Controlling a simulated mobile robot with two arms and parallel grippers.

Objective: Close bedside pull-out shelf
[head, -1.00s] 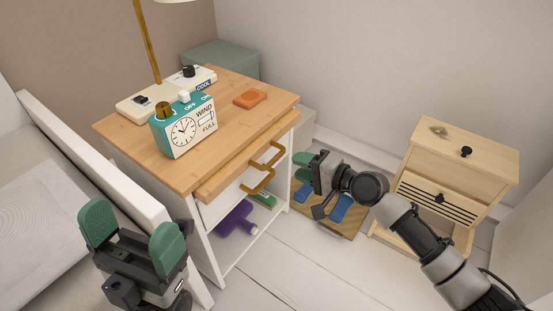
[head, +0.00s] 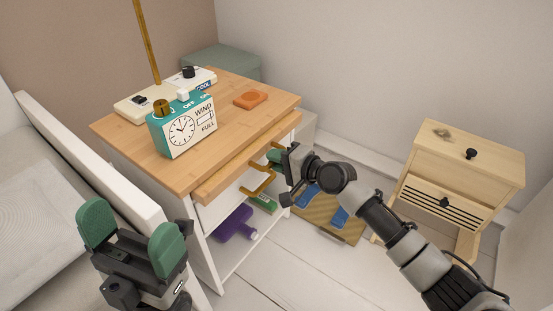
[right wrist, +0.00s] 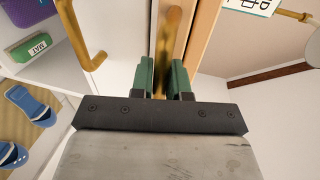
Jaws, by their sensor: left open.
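The bedside cabinet (head: 205,255) has a wooden top and white sides. Its wooden pull-out shelf (head: 225,180) juts out a little under the top's front edge; its edge also shows in the right wrist view (right wrist: 203,35). My right gripper (head: 275,157) is at the shelf's brass handle (right wrist: 170,40), which runs between the two green fingers with little gap visible; the fingers look closed on it. A second brass handle (head: 262,188) sits lower on the white drawer front. My left gripper (head: 131,238) is open and empty at the lower left, apart from the cabinet.
A teal clock (head: 184,128), a lamp base (head: 140,108) and an orange item (head: 251,99) stand on the top. A purple bottle (head: 233,224) lies on the bottom shelf. Blue slippers (head: 308,193) rest on a mat. A small wooden chest (head: 465,155) stands right.

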